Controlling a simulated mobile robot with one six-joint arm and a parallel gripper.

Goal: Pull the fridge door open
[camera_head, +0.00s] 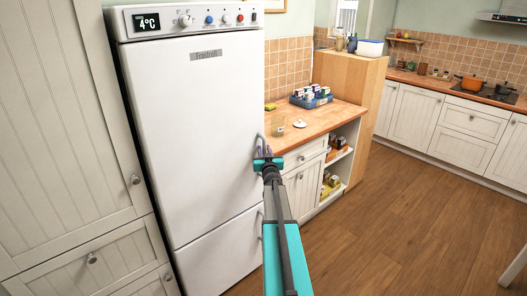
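The white fridge (200,120) stands at left centre with a control panel on top and a "4°C" display. Its upper door looks shut, flush with the body. A slim vertical door handle (260,140) is at the door's right edge. My gripper (265,152) is at the lower part of this handle, overlapping it in the picture. The fingertips are small and partly hidden by the teal gripper body, so I cannot tell whether they are closed or touch the handle. A lower fridge door (220,255) also looks shut.
White cabinets (60,110) stand close on the left. A wooden counter (315,122) with a blue tray (311,98) of small items is right of the fridge. A tall wooden cabinet side (348,90) stands beyond. The wooden floor (400,220) at right is clear.

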